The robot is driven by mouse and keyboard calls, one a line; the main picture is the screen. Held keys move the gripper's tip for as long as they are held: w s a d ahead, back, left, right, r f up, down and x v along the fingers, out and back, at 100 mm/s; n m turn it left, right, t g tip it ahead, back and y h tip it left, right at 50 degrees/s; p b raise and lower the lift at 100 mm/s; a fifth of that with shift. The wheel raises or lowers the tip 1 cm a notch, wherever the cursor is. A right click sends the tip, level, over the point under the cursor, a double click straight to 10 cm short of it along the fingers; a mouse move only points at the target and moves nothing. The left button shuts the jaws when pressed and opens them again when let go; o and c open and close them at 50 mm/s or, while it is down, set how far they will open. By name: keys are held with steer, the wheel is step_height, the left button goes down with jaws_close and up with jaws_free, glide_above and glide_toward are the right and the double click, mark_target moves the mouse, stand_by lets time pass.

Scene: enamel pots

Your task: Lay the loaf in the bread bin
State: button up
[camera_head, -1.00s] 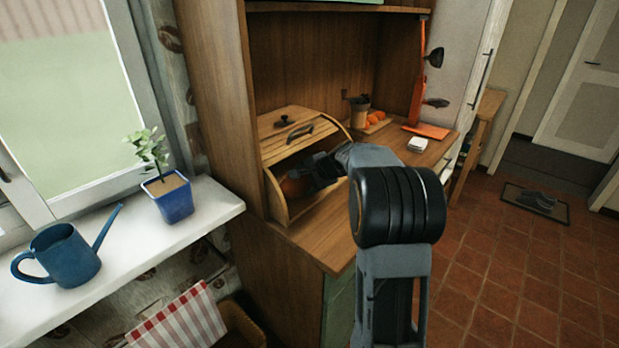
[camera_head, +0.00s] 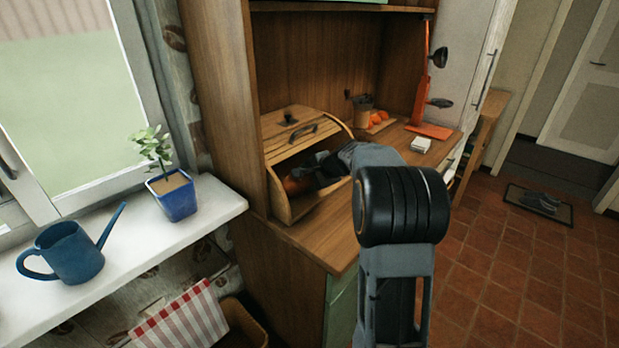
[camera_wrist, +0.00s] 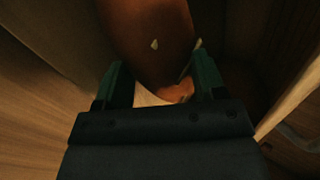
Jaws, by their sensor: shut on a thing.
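The wooden bread bin (camera_head: 283,209) stands on the cabinet's counter with its slatted roll lid raised. The brown loaf (camera_head: 297,186) is inside the bin's open front, partly hidden by my gripper (camera_head: 322,172). In the wrist view, the loaf (camera_wrist: 150,35) extends up from between the fingers of my gripper (camera_wrist: 158,85), which is shut on it. Shadow hides where the loaf meets the bin floor, so I cannot tell whether it rests there.
A grinder (camera_head: 361,110), oranges (camera_head: 379,118), an orange lamp (camera_head: 430,130) and a white block (camera_head: 420,145) stand right of the bin. A watering can (camera_head: 66,252) and a potted plant (camera_head: 172,195) are on the windowsill. The counter front is clear.

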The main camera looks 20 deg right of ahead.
steer(key=shift+w+d+f, duration=0.2)
steer(key=shift+w+d, duration=0.45)
steer(key=shift+w+d+f, duration=0.1)
steer(key=shift+w+d, duration=0.1)
steer(key=shift+w, duration=0.35)
steer(key=o, duration=1.2)
steer(key=shift+w+d, duration=0.1)
steer(key=p+v, duration=0.1)
steer(key=v, duration=1.3)
steer(key=shift+w, duration=0.15)
